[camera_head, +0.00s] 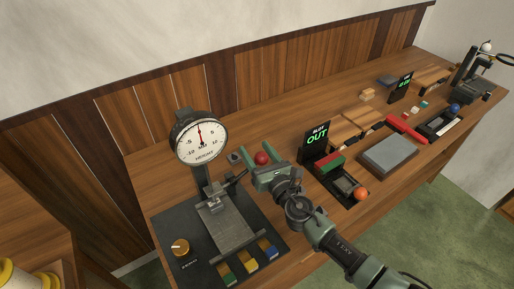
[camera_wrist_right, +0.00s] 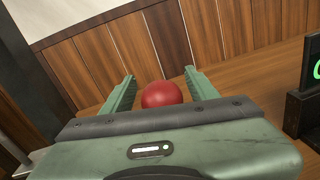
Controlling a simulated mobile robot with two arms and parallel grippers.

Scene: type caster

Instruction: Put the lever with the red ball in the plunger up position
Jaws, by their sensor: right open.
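The red ball (camera_head: 262,158) of the lever shows just beyond my right gripper (camera_head: 258,160), close to the gauge stand. In the right wrist view the red ball (camera_wrist_right: 162,94) lies between the two green fingers of my right gripper (camera_wrist_right: 160,88), with a gap on each side. The right gripper is open around it. The lever's arm below the ball is mostly hidden by the gripper. A round dial gauge (camera_head: 201,139) marked height stands on a dark base (camera_head: 175,233) to the left. My left gripper is not in view.
A display reading OUT (camera_head: 316,138) and a device with an orange ball (camera_head: 361,194) stand to the right of my arm. A grey slab (camera_head: 389,154) and a red bar (camera_head: 406,129) lie farther right. Wood panelling rises behind the bench.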

